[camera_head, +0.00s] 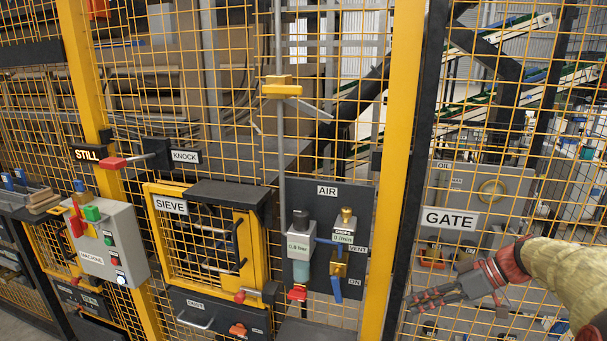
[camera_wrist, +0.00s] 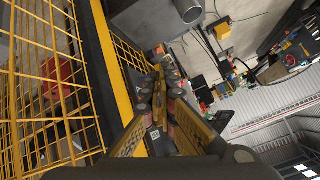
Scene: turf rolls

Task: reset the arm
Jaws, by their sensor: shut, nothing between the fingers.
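My gripper (camera_head: 424,300) is at the lower right in the head view, in front of the yellow mesh fence and below the GATE sign (camera_head: 450,219). Its fingers point left and are shut with nothing between them. My arm reaches in from the right edge in a pale yellow sleeve with a red cuff. In the wrist view the gripper (camera_wrist: 160,85) shows in the middle, its two fingers converging near a yellow post.
The SIEVE door (camera_head: 164,240) stands left of the AIR panel (camera_head: 352,197) with its gauges and valves. A grey control box (camera_head: 108,243) with buttons hangs at left. A red-ended KNOCK lever (camera_head: 113,163) sticks out above. Yellow posts (camera_head: 399,120) and mesh stand close to my gripper.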

